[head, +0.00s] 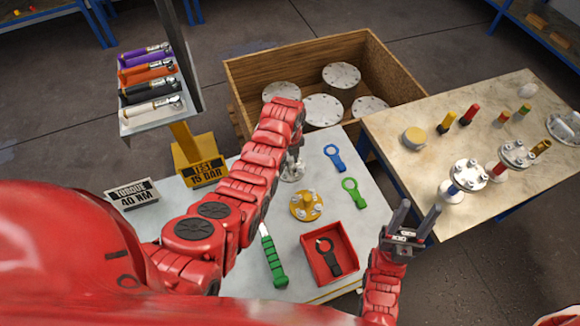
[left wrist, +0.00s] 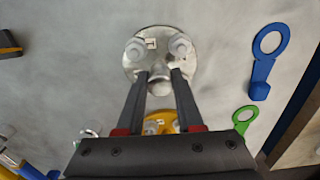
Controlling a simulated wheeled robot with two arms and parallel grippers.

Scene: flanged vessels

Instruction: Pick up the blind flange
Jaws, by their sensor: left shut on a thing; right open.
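A round silver flange (head: 291,172) with bolts on its face lies at the back of the near table, partly hidden by my left arm. I take it for the blind flange; it also shows in the left wrist view (left wrist: 147,66). My left gripper (left wrist: 160,76) reaches down over it, its fingers closed on the near part of the flange. In the head view the left fingers are mostly hidden by the arm. I cannot tell whether the flange is clear of the table. My right gripper (head: 419,213) is open and empty, right of the red tray.
A yellow flange (head: 306,205), a red tray (head: 350,273) with a black tool, a green-handled tool (head: 273,262), and blue (head: 334,157) and green (head: 355,193) wrenches surround it. A wooden crate (head: 385,76) of metal discs stands behind. A second table (head: 390,130) is at right.

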